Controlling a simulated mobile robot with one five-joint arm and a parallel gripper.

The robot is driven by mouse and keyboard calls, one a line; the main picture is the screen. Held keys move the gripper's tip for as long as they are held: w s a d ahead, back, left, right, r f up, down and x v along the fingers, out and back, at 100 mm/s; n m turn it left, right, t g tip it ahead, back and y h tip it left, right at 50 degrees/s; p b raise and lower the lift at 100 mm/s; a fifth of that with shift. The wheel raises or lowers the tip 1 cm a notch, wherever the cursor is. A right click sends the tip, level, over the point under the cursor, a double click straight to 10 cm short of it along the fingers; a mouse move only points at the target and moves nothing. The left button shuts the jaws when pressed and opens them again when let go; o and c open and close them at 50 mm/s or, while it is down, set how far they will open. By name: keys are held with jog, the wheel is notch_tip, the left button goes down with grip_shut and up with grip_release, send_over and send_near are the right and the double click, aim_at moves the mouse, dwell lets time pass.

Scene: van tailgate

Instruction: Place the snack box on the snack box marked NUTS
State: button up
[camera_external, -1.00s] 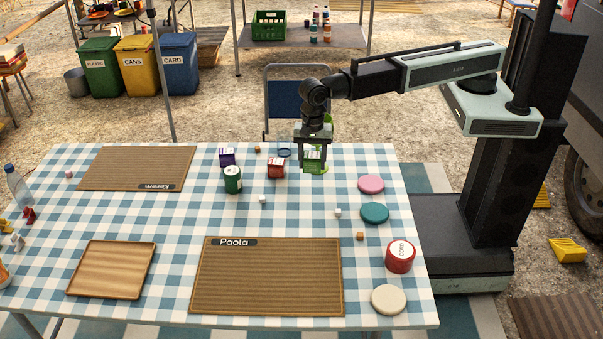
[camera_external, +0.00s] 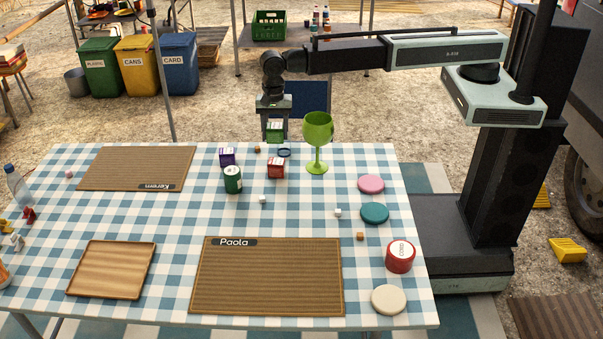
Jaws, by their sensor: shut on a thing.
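My gripper (camera_external: 275,138) is shut on a small green snack box (camera_external: 275,129) with a pale label, held in the air near the far edge of the table. A red snack box (camera_external: 276,168) with a white label sits on the checked cloth, below the held box in the picture with a gap between them. A purple snack box (camera_external: 227,157) stands to the left of the red one. The print on the boxes is too small to read, so I cannot tell which is marked NUTS.
A green goblet (camera_external: 318,131) stands close to the right of my gripper.

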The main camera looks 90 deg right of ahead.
aim_at(275, 125)
notch_tip(275, 125, down, 9)
jog(key=b, duration=0.7)
jog(key=shift+r, duration=0.45)
jog(key=shift+f, duration=0.15)
jog(key=o, duration=1.4)
notch_tip(275, 125, up, 12)
jog(key=p, duration=1.2)
jog(key=shift+r+p, duration=0.25)
jog(key=shift+p, duration=0.05)
jog(key=shift+f, duration=0.1)
